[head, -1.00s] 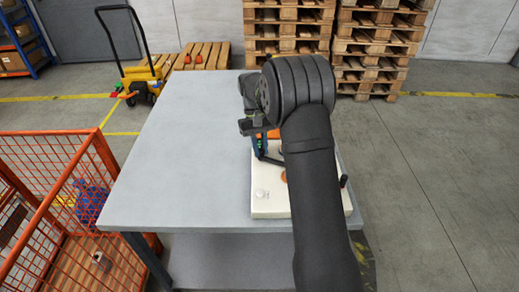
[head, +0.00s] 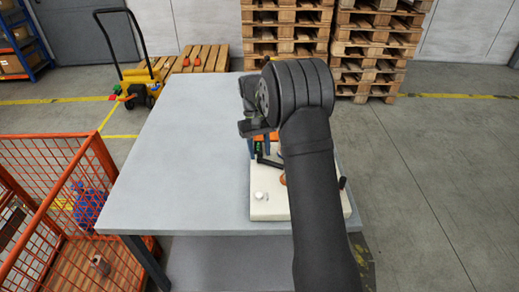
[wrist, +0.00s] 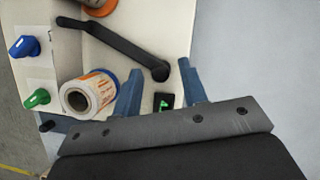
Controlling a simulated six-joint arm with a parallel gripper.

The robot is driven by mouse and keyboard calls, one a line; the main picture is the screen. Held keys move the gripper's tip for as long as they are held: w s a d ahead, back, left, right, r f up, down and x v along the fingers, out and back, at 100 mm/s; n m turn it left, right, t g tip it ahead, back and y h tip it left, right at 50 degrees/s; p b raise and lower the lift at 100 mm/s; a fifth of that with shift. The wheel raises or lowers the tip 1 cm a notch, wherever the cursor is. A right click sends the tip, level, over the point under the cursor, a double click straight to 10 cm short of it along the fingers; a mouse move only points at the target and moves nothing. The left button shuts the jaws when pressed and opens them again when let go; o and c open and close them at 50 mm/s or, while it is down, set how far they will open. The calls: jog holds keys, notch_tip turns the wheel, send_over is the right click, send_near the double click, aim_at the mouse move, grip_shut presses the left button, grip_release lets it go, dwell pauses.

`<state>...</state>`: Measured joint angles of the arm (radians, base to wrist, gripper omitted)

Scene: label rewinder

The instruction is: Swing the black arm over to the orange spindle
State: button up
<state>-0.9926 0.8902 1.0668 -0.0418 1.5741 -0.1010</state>
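The black arm (wrist: 118,45) is a flat bar on the cream machine panel in the wrist view. It runs from a round end (wrist: 160,72) to a narrower end at upper left, which lies close beside the orange spindle (wrist: 98,8) carrying a roll at the top edge. In the head view the black arm (head: 268,162) shows partly, and the orange spindle (head: 283,180) is mostly hidden by my arm. My gripper (wrist: 161,68) has its two blue fingers apart, with the bar's round end seen between their tips. Nothing is gripped; contact cannot be told.
A label roll (wrist: 88,95) sits on a blue core left of my fingers. A blue knob (wrist: 25,46) and a green knob (wrist: 37,98) stand at the panel's left. A small green display (wrist: 163,102) lies between the fingers. The table (head: 180,160) is clear at left.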

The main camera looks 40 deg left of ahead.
jog(key=v, duration=1.2)
jog(key=x, duration=1.2)
jog(key=shift+f, duration=0.1)
jog(key=shift+s, duration=0.1)
jog(key=v, duration=1.2)
jog(key=x, duration=1.2)
jog(key=shift+d, duration=0.1)
jog(key=shift+s+d+n+t, duration=0.15)
jog(key=shift+s+n+t, duration=0.15)
jog(key=shift+n, duration=0.45)
jog(key=shift+s+d+n+t, duration=0.1)
jog(key=shift+s+n+t, duration=0.1)
jog(key=shift+s+n, duration=0.4)
